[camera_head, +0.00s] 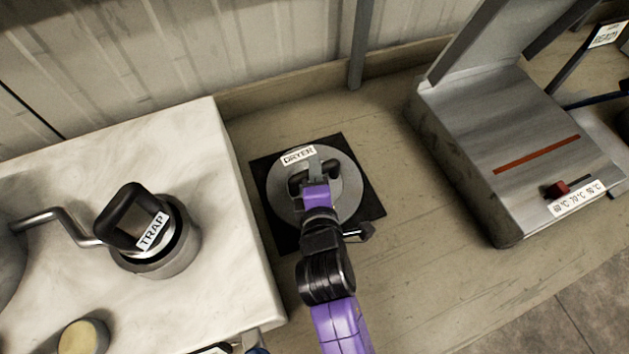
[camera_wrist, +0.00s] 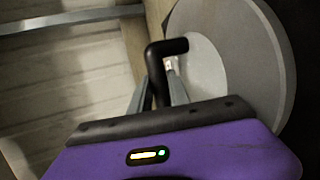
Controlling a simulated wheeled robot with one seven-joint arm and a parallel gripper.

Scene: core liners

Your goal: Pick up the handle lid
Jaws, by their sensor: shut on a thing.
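The handle lid is a round grey disc (camera_head: 344,182) labelled "DRYER", on a black square mat (camera_head: 368,205) in the head view. Its black handle (camera_head: 296,181) stands up from the middle. My gripper (camera_head: 316,172) reaches over the lid and is shut on the handle. In the wrist view the grey lid (camera_wrist: 225,50) fills the upper right, and the bent black handle (camera_wrist: 160,58) passes between the fingers of my gripper (camera_wrist: 172,85). My wrist hides part of the lid. I cannot tell whether the lid is raised.
A pale marble-like block (camera_head: 235,240) stands left, bearing a grey pot labelled "TRAP" (camera_head: 160,255) with a black top. A metal device (camera_head: 520,130) with a red slider stands right. A wall and a post (camera_head: 361,45) are behind. Wooden bench top is free around the mat's right.

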